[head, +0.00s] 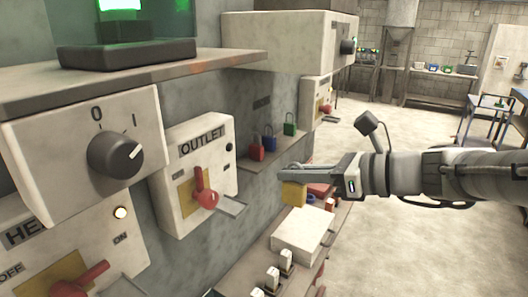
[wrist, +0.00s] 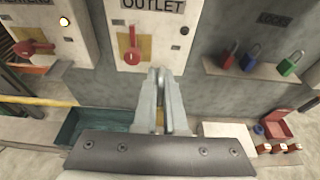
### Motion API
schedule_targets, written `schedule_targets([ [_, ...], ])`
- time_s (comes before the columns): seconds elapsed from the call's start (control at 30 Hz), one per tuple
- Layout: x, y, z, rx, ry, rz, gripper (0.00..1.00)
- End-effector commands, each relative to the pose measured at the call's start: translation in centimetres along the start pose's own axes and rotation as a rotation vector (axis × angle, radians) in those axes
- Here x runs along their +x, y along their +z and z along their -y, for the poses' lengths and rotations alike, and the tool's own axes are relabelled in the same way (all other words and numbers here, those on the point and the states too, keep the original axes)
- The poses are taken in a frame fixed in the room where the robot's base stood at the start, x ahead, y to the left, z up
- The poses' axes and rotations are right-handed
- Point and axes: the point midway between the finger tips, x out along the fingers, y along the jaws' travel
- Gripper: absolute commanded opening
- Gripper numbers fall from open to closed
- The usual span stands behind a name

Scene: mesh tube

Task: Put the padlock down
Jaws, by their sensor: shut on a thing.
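My gripper (head: 284,172) reaches in from the right in the head view, its fingers shut on a yellow padlock (head: 294,194). The padlock's yellow body hangs just below the fingers, above the lower bench; its shackle is hidden by them. In the wrist view my gripper (wrist: 160,76) points at the wall below the OUTLET panel, and only a sliver of yellow shows between the fingers. A red padlock (head: 257,148), a blue padlock (head: 269,138) and a green padlock (head: 290,124) stand in a row on a small wall shelf (head: 262,162), beyond my fingertips.
The OUTLET panel (head: 193,160) has a red handle (head: 205,195) and a grey plate jutting out. On the lower bench are a white box (head: 302,236), a red box (wrist: 277,126), a blue ring (wrist: 259,130) and a teal tray (wrist: 85,128). Open floor lies right.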

Motion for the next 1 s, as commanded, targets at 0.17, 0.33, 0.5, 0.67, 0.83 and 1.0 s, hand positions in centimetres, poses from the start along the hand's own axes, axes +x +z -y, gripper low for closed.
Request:
schedule_targets([
  [0.17,4.9,1.6,-0.1,-0.001,0.006,-0.002,0.0],
  [0.33,9.2,2.9,-0.1,-0.001,0.005,-0.001,0.0],
  [0.5,13.1,4.1,-0.1,-0.001,0.004,-0.001,0.0],
  [0.67,14.8,3.2,0.0,0.004,0.0,-0.002,0.0],
  [0.83,15.1,2.1,0.0,0.002,0.0,0.0,0.0],
  [1.0,15.9,-0.6,-0.1,0.005,0.002,-0.003,0.0],
])
